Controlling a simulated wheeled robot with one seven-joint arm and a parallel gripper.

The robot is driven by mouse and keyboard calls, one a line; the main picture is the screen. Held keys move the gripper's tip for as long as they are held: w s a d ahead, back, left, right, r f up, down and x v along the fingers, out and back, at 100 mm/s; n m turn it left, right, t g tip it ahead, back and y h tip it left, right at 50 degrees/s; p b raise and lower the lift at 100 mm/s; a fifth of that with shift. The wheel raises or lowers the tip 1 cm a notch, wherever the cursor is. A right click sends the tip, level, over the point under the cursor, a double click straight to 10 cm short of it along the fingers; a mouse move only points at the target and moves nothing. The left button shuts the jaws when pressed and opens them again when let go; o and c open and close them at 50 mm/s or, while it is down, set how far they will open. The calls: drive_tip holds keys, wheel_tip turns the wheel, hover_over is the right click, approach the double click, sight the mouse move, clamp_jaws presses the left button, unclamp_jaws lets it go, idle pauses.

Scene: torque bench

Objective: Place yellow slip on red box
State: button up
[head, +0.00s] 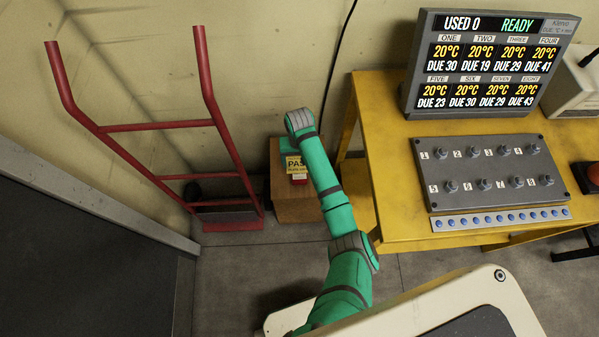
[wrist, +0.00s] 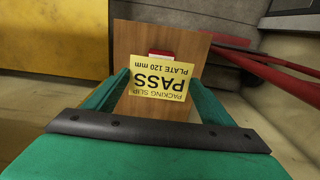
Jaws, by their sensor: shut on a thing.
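The yellow slip (wrist: 160,82), printed PASS, is between the two green fingers of my gripper (wrist: 158,84), which is shut on it. In the head view the slip (head: 294,164) is partly covered by my gripper and arm. The red box (wrist: 161,54) sits on a wooden block and shows just past the slip's edge in the wrist view. The slip hides part of it. In the head view the red box (head: 299,181) shows below the slip. I cannot tell whether slip and box touch.
The wooden block (head: 292,209) stands by the wall. A red hand truck (head: 160,127) stands to its left. A yellow bench (head: 392,190) to its right carries a display (head: 487,66) and a grey plate with several knobs (head: 486,172). Floor in front is clear.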

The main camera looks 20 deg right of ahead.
sight(300, 175)
wheel_tip(300, 175, down, 8)
drive_tip(key=shift+f, duration=0.1)
idle(0.4)
drive_tip(key=shift+f, duration=0.15)
drive_tip(key=o, duration=1)
wheel_tip(300, 175, up, 12)
drive_tip(key=shift+r, duration=0.2)
drive_tip(key=shift+d, duration=0.1)
